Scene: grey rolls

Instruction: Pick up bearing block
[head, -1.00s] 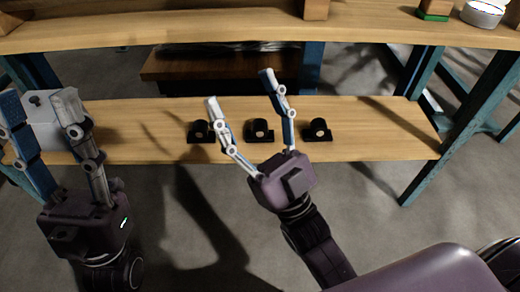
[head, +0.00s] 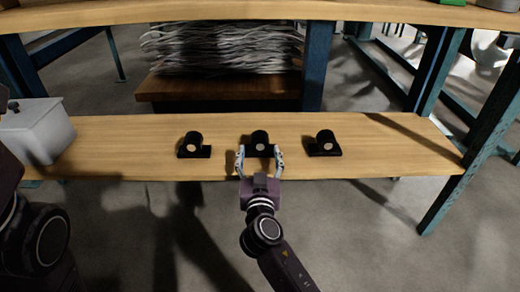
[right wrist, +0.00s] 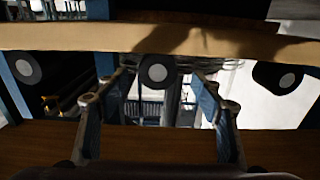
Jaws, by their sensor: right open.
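Three black bearing blocks with pale round faces stand in a row on the lower wooden shelf: a left one (head: 193,145), a middle one (head: 259,143) and a right one (head: 324,144). My right gripper (head: 260,153) is open, with one finger on each side of the middle block's front. Whether the fingers touch it cannot be told. In the right wrist view the middle block (right wrist: 157,71) lies between the open fingers (right wrist: 158,98). My left arm shows at the left edge of the head view, but its fingers are not visible.
A grey-white bin (head: 38,130) stands at the left end of the lower shelf (head: 110,140). An upper shelf (head: 240,12) runs above. Blue legs (head: 318,65) stand behind. The shelf right of the blocks is clear.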

